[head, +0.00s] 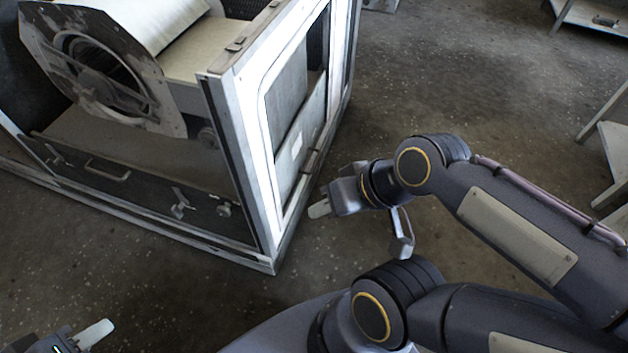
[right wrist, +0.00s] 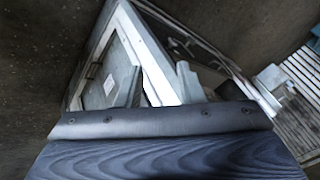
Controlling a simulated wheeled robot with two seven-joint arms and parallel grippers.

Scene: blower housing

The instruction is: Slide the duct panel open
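The blower housing (head: 262,190) is a metal-framed box at the upper left of the head view. What looks like the duct panel (head: 303,128) is a grey sheet with a small white label, set in the pale frame of the housing's right side. A labelled panel (right wrist: 118,62) also shows in the right wrist view. My right gripper (head: 331,192) is beside that side, low and to its right, apparently apart from the panel. Its fingers (right wrist: 161,86) look spread with nothing between them. My left gripper (head: 85,340) is at the bottom left edge, partly cut off.
A fan drum (head: 100,75) sits inside the housing. Grey benches or shelves (head: 612,150) stand at the far right. The concrete floor (head: 430,90) between them is clear.

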